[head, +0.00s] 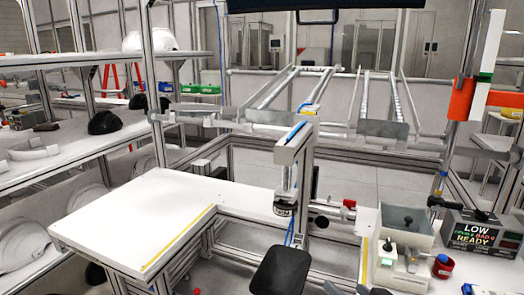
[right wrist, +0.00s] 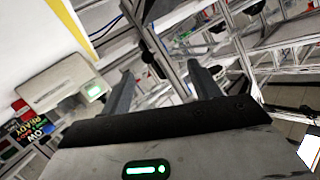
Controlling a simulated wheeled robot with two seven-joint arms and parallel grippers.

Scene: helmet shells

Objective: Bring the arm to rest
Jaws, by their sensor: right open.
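My right gripper (right wrist: 159,75) shows in the right wrist view with its two grey fingers spread apart. Nothing is between the fingers. Behind them are metal frame rails, and the fingers do not visibly touch anything. In the head view I cannot make out its fingers clearly. A dark rounded block (head: 280,268) shows at the bottom middle there, and I cannot tell whether it is part of my arm. My left gripper is in neither view.
A white table (head: 135,215) with a yellow stripe stands left of a metal post with a tool. At right are a grey box (head: 408,226) and a display reading LOW and READY (head: 474,234). Shelves at left hold a white helmet (head: 150,39) and a black one (head: 104,122).

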